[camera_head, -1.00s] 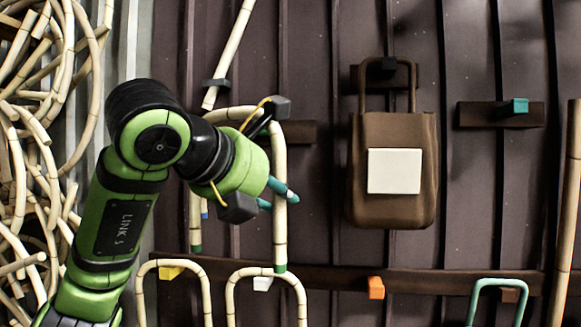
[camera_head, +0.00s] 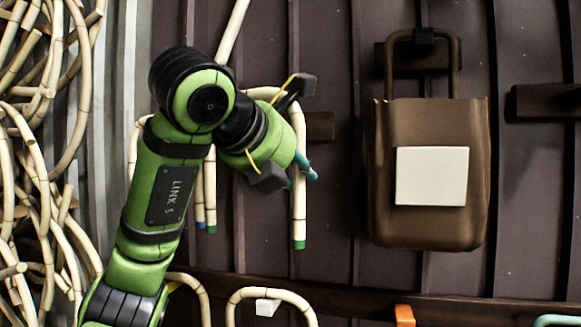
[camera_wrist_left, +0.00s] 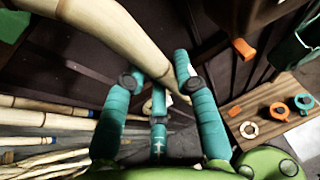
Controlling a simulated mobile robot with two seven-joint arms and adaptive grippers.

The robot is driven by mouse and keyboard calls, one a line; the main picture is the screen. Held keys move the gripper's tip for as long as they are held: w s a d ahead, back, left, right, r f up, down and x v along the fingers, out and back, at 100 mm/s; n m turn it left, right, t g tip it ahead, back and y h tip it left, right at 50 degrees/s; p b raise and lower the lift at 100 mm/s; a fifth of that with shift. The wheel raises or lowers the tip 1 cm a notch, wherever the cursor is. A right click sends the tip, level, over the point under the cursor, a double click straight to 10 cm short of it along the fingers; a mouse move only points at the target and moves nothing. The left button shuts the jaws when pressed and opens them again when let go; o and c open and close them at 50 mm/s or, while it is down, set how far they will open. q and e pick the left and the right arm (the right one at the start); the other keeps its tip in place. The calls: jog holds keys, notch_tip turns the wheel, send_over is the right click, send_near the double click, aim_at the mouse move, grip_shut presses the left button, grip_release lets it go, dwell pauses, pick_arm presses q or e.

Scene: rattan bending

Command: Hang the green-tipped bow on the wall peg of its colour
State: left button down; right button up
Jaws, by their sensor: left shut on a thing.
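The green-tipped bow (camera_head: 299,215) is a pale jointed rattan arch, roughly upright, with its green ends pointing down. My left gripper (camera_head: 298,175) is shut on its right leg, with its teal fingers around the cane. In the left wrist view the pale cane (camera_wrist_left: 135,45) runs between the fingers (camera_wrist_left: 157,68). A dark wall mount (camera_head: 320,126) shows just right of the bow. My arm hides part of the bow and the wall behind it, and I see no green peg clearly. My right gripper is not in view.
A brown bag (camera_head: 385,225) hangs to the right. Below, a rail bears a white peg (camera_head: 267,307) near a pale arch, and an orange peg (camera_head: 404,315). Tangled rattan (camera_head: 40,160) fills the left. A wooden board (camera_wrist_left: 262,108) with coloured rings shows in the wrist view.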

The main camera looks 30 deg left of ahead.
pick_arm(q)
jog(key=shift+w+a, duration=0.3)
jog(key=shift+w, duration=0.65)
jog(key=shift+w+a+p, duration=0.1)
jog(key=shift+w+p, duration=0.05)
jog(key=shift+p, duration=0.2)
jog(key=w+a+f+p, duration=0.1)
jog(key=w, duration=0.4)
jog(key=shift+w+a+f, duration=0.2)
jog(key=shift+w, duration=0.15)
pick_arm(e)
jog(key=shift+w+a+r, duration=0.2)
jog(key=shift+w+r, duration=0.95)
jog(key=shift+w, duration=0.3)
pick_arm(q)
jog(key=c, duration=0.9)
grip_release()
jog(key=shift+s, duration=0.1)
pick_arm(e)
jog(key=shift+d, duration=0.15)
